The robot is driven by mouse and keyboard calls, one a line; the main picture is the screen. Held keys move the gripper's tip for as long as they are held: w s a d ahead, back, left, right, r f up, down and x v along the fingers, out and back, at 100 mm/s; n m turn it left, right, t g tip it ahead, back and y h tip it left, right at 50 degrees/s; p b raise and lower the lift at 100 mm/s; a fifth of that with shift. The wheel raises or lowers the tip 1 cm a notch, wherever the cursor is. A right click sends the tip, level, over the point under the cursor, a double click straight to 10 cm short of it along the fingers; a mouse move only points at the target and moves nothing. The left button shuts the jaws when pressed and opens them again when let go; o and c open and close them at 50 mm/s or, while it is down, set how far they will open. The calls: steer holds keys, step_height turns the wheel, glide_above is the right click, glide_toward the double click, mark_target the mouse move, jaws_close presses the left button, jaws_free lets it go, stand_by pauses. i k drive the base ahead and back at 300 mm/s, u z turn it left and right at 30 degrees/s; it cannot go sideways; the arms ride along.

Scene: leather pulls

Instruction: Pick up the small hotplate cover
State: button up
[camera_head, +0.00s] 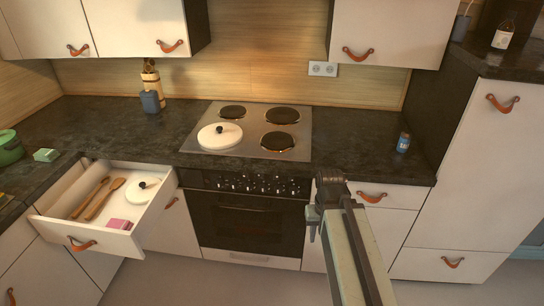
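A small white round cover (140,195) with a dark knob lies in the open drawer (118,243), at its right side. A larger-looking white cover (216,142) with a black knob sits on the front left of the hob (244,145). My gripper (316,208) is in front of the counter, right of the oven, well to the right of the drawer and apart from both covers. Its fingers are dark and small in view, so I cannot tell whether they are open. I see nothing in it.
The drawer also holds wooden utensils (100,199) and a pink block (119,224). A blue can (403,143) stands on the right counter (360,158). A green pot (10,150) and a green block (46,155) are on the left counter. The floor in front of the oven looks clear.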

mark_target(141, 192)
steer(key=u, duration=0.05)
steer(key=k, duration=0.15)
steer(key=u, duration=0.2)
steer(key=i, duration=1)
steer(key=z, duration=0.05)
